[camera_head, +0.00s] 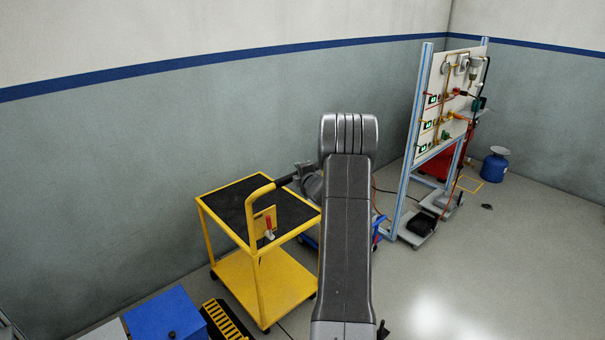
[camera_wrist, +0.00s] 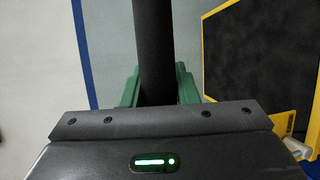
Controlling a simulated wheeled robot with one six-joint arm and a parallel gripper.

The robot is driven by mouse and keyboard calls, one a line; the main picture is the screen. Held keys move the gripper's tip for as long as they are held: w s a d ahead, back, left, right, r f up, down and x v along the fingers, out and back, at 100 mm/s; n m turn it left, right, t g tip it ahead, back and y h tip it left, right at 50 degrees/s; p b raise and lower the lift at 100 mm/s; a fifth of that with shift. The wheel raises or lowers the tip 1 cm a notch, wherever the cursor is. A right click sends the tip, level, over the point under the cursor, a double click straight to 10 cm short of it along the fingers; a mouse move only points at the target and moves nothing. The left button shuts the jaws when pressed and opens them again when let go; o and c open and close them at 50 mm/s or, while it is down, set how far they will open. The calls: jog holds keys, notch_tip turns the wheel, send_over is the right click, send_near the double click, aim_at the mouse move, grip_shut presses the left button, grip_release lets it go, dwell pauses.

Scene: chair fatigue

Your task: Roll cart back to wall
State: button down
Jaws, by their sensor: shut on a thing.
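The yellow cart (camera_head: 262,283) stands close to the grey wall (camera_head: 120,160), with a black mat on its top shelf and a bare yellow lower shelf. Its handle (camera_head: 260,192) rises at the near right corner and ends in a black grip. My gripper (camera_head: 300,178) is at the end of this grip, partly hidden by my arm. In the wrist view the green fingers of my gripper (camera_wrist: 158,88) are shut around the black handle grip (camera_wrist: 153,45). The cart's black top (camera_wrist: 262,50) and yellow rim show at the right there. A red-handled part (camera_head: 268,225) sits on the cart's side.
A blue box (camera_head: 165,315) and a yellow slotted step (camera_head: 227,320) stand at the cart's near left. A framed panel with gauges (camera_head: 447,105) stands at the right. A blue canister (camera_head: 494,165) is by the far wall. The floor at lower right is clear.

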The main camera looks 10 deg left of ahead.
jog(key=shift+a+r, duration=0.1)
jog(key=c, duration=1.1)
grip_release()
jog(key=shift+w+a, duration=0.1)
jog(key=shift+s+d, duration=0.3)
jog(key=shift+s, duration=0.1)
jog(key=b+v, duration=0.2)
jog(key=v, duration=1.1)
jog(key=shift+w, duration=0.1)
jog(key=p+x, duration=0.2)
jog(key=x, duration=1.1)
jog(key=shift+w+a, duration=0.1)
jog(key=shift+w, duration=0.15)
